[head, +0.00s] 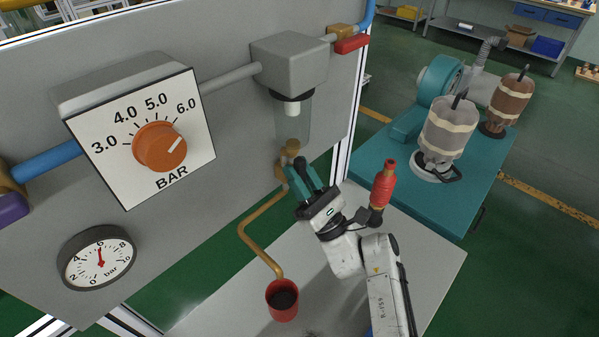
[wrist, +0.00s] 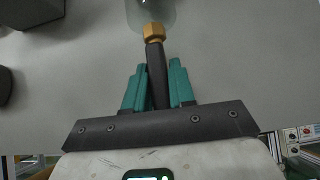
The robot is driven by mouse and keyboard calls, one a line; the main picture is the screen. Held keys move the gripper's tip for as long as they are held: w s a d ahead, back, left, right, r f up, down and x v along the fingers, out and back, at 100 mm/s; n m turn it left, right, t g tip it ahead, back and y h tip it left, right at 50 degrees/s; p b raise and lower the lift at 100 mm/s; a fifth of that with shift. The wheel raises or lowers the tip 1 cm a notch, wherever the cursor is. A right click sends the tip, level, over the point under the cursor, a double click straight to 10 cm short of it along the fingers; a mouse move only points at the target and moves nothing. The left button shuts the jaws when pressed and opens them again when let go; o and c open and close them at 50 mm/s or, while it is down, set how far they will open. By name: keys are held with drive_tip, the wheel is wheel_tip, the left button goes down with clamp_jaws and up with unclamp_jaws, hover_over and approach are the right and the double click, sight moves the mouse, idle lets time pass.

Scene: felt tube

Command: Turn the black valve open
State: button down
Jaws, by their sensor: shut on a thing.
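The black valve handle (wrist: 156,80) sits under a brass fitting (wrist: 153,32) at the bottom of the clear filter bowl (head: 293,122). My gripper (head: 305,178) has its teal fingers around the handle; in the wrist view the gripper (wrist: 157,90) is shut on it, one finger on each side. In the head view the handle's dark end (head: 301,163) shows just beyond the fingers. The rest of the handle is partly hidden by the fingers there. A brass drain pipe (head: 247,232) leads from the fitting down to a red cup (head: 283,300) with dark contents.
A grey panel (head: 225,130) carries an orange pressure knob (head: 160,147), a round gauge (head: 97,257) and a red valve lever (head: 352,44). A red bottle (head: 384,184) stands close to the right of my wrist. A teal bench (head: 430,200) holds machine parts at right.

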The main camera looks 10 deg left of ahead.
drive_tip(key=shift+f, duration=0.1)
drive_tip(key=c, duration=1)
unclamp_jaws()
drive_tip(key=shift+c, duration=0.2)
drive_tip(key=shift+n+g+y, duration=0.3)
drive_tip(key=shift+n+g, duration=0.1)
drive_tip(key=shift+n, duration=0.2)
